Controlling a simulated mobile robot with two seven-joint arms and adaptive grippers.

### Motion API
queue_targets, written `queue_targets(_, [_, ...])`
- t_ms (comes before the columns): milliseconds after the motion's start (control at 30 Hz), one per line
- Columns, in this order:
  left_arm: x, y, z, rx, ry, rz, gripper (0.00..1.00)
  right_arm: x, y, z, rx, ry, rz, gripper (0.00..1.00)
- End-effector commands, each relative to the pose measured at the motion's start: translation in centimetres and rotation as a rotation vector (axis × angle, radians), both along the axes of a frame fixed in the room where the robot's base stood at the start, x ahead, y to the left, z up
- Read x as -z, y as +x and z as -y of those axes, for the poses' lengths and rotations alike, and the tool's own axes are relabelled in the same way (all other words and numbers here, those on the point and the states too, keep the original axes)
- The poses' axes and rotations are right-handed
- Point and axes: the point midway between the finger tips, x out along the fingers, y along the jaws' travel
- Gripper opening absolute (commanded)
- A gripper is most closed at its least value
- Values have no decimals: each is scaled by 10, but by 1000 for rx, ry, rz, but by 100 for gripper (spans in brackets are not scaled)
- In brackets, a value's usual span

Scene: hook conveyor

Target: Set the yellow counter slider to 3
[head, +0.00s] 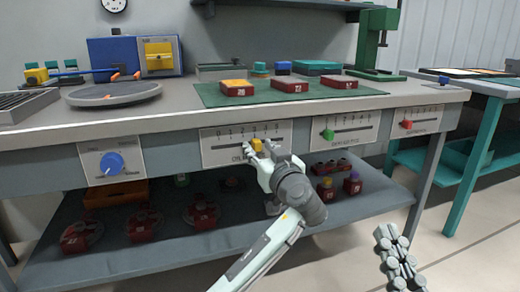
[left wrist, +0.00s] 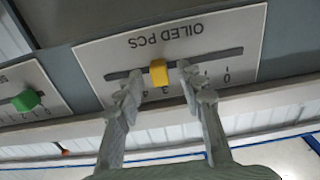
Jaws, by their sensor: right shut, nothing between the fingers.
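The yellow counter slider (head: 257,145) sits on the OILED PCS scale plate (head: 212,155) on the bench front, right of the scale's middle in the head view. In the left wrist view the yellow slider (left wrist: 159,73) shows upside down on its dark slot, around the 3 mark; the exact reading is partly hidden by the fingers. My left gripper (head: 259,152) is at the plate. In the left wrist view its fingers (left wrist: 160,83) are open, one on each side of the slider, with visible gaps. My right gripper (head: 394,236) is shut and empty, low at the right, away from the bench.
A green slider (head: 328,134) and a red slider (head: 407,124) sit on plates to the right. A blue knob (head: 112,163) is to the left. Red blocks lie on a green mat (head: 215,97) above. A lower shelf (head: 345,210) holds several parts.

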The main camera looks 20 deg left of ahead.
Motion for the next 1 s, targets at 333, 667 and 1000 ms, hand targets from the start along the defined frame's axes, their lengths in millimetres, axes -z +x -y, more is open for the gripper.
queue_targets(333, [1,-37,26,4,-4,-2,38,0,0,0,0,-1,0,0])
queue_targets(667, [0,-62,42,1,0,0,38,0,0,0,0,-1,0,0])
queue_targets(1000, [0,-62,42,0,0,0,38,0,0,0,0,-1,0,0])
